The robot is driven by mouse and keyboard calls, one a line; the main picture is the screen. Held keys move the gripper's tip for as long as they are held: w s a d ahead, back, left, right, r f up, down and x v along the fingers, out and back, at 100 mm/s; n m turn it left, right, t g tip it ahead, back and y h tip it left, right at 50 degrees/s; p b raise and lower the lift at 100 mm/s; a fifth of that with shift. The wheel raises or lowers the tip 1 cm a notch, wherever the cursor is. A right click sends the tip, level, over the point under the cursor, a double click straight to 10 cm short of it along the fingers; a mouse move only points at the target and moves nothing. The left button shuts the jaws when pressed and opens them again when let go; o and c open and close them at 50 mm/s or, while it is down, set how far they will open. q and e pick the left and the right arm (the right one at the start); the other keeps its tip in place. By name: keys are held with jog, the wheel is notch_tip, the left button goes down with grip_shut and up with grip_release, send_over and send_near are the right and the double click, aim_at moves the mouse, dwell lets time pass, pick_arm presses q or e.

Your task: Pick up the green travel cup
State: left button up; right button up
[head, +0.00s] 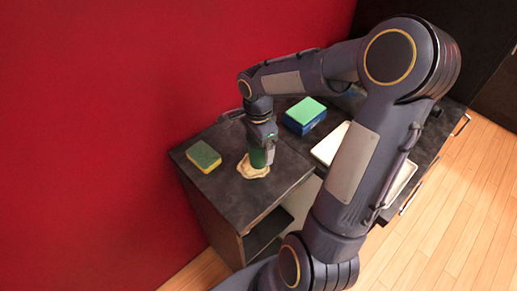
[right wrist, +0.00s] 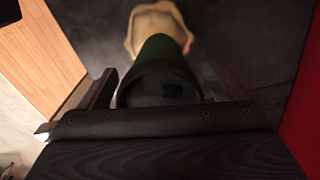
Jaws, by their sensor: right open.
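The green travel cup (head: 257,158) stands on a pale, wavy-edged mat or dish (head: 246,169) on the dark counter top. In the right wrist view the cup (right wrist: 160,48) shows its green side and dark round top between the two fingers. My right gripper (head: 265,146) is at the cup from above and partly hides it in the head view. Its fingers (right wrist: 158,88) are open, one on each side of the cup; I cannot tell whether they touch it. My left gripper is not in view.
A green and yellow sponge (head: 204,156) lies left of the cup on the counter (head: 232,201). A green-topped blue block (head: 305,115) lies behind, to the right. A white tray (head: 327,149) is partly hidden by my right arm. A red wall (head: 120,120) borders the counter.

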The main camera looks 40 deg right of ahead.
jog(key=c, duration=0.8)
jog(key=shift+o, duration=0.2)
jog(key=shift+r, duration=0.2)
